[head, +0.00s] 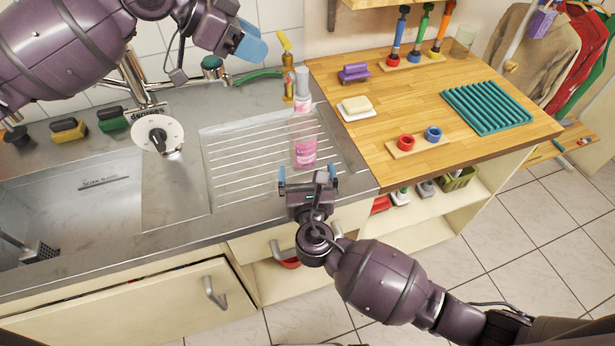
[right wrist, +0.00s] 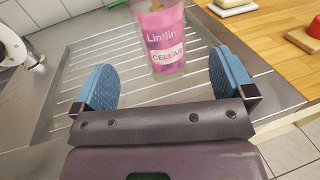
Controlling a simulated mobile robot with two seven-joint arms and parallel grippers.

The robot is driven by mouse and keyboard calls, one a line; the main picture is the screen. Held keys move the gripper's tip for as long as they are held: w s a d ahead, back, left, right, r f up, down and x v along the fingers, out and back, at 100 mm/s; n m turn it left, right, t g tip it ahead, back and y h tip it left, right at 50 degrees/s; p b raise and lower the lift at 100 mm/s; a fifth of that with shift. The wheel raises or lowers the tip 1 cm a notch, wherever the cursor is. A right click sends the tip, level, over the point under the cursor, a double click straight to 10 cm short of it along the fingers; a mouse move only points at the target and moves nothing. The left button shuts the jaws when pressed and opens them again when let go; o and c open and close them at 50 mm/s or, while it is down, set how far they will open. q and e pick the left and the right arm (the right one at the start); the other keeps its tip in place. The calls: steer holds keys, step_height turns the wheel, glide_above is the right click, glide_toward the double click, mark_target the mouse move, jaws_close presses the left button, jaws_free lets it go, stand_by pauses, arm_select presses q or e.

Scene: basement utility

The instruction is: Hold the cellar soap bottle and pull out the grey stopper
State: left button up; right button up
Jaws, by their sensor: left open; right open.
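The cellar soap bottle (head: 304,146) stands upright on the ribbed metal drainboard, clear with a pink label and a grey stopper (head: 302,82) on top. In the right wrist view the bottle (right wrist: 162,38) shows its label reading "CELLAR"; its top is cut off there. My right gripper (head: 308,176) is open in front of the bottle, and its blue fingertips (right wrist: 164,82) are spread with the bottle beyond them, not between them. My left gripper (head: 248,46) is up at the left, above the counter and apart from the bottle; its fingers overlap in this view.
The wooden worktop (head: 400,110) at the right holds a soap dish (head: 356,108), a purple brush (head: 354,72), red and blue rings and a teal rack (head: 487,107). A white dial (head: 157,134) and sink lie left.

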mark_target(304, 143)
steer(key=w, duration=0.9)
steer(key=shift+w+a, duration=0.3)
steer(key=shift+c, duration=0.2)
steer(key=c, duration=1)
steer(key=shift+o, duration=0.2)
